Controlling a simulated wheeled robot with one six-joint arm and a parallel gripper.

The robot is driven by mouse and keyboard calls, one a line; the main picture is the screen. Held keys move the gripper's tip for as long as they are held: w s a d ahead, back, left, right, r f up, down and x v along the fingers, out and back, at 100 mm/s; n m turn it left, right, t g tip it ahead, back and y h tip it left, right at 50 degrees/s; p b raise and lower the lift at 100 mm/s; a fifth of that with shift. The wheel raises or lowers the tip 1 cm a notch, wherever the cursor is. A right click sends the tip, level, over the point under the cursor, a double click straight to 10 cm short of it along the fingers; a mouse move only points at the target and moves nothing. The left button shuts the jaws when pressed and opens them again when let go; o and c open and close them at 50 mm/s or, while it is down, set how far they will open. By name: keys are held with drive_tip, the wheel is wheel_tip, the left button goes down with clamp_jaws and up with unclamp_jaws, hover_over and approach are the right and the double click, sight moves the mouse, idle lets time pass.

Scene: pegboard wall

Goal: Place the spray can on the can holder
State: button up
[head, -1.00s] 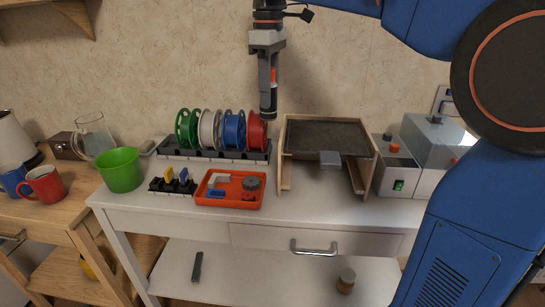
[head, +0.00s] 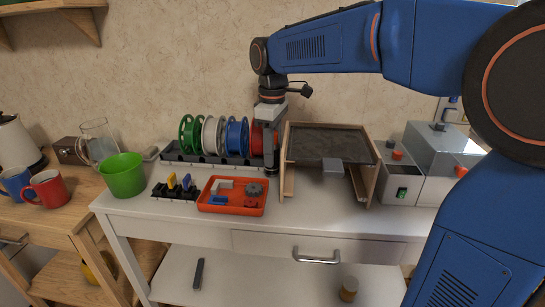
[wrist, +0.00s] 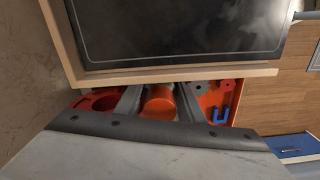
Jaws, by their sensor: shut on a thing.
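In the head view, my gripper (head: 272,165) points down over the white table, in front of the red spool and just left of the wooden box stand. The can is mostly hidden there by the fingers. I cannot clearly make out a can holder in either view. I cannot tell whether the can touches anything below it.
A dark-topped wooden stand (head: 283,183) is close on the right. An orange tray (head: 232,209) with small parts lies just in front. Several spools (head: 213,135) stand in a black rack behind. A green bucket (head: 123,176) is at left, a grey machine (head: 438,150) at right.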

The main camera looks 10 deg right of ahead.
drive_tip(key=shift+f, duration=0.85)
drive_tip(key=shift+f, duration=0.15)
drive_tip(key=o, duration=1.3)
drive_tip(key=shift+c, duration=0.2)
